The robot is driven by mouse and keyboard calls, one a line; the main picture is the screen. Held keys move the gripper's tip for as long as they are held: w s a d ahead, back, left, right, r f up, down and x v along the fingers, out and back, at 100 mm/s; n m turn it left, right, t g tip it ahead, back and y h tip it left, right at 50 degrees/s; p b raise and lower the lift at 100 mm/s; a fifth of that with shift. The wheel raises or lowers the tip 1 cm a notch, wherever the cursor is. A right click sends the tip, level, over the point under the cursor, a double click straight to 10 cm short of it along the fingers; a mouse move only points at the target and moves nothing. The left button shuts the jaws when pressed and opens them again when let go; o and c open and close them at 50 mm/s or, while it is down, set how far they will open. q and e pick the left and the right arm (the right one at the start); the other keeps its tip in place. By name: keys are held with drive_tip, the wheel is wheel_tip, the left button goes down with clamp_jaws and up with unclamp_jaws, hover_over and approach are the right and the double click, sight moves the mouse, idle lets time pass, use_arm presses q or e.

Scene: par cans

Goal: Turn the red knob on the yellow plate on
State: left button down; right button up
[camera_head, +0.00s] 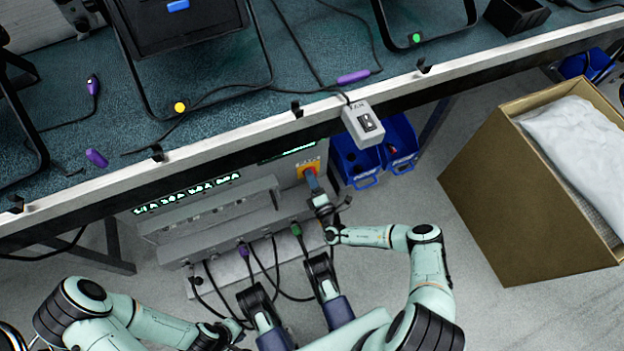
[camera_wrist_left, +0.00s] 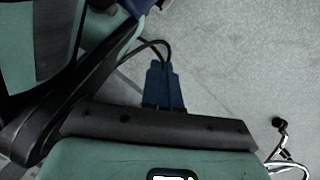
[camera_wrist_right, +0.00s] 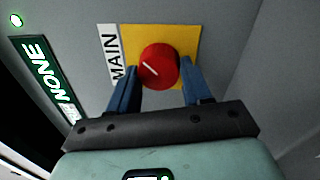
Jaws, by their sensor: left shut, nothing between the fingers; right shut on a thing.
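The red knob (camera_wrist_right: 158,66) is on the yellow plate (camera_wrist_right: 188,34), beside a "MAIN" label. The white line on the knob is tilted, running from upper left to lower right. My right gripper (camera_wrist_right: 161,72) is shut on the knob, with one blue finger on each side. In the head view the yellow plate (camera_head: 300,174) is on the front of the grey unit under the bench, and my right arm reaches it. My left gripper (camera_wrist_left: 163,75) is shut and empty over the floor, apart from the plate.
The bench edge (camera_head: 215,148) overhangs the grey unit (camera_head: 220,222). A grey box (camera_head: 362,122) hangs at that edge. Blue bins (camera_head: 358,165) stand right of the plate. Cables hang below the unit. A cardboard box (camera_head: 510,200) stands on the floor at right.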

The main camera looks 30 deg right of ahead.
idle(0.4)
drive_tip(key=o, duration=1.1)
drive_tip(key=shift+c, duration=0.2)
drive_tip(key=shift+s, duration=0.15)
use_arm(q)
drive_tip(key=w+r+t+p, duration=0.2)
drive_tip(key=w+r+p, duration=0.1)
drive_tip(key=w, duration=0.4)
drive_tip(key=shift+d+r+t+p, duration=0.3)
drive_tip(key=shift+d+r, duration=0.15)
drive_tip(key=shift+r, duration=0.45)
use_arm(e)
drive_tip(key=s, duration=1.3)
drive_tip(key=shift+a+f, duration=0.45)
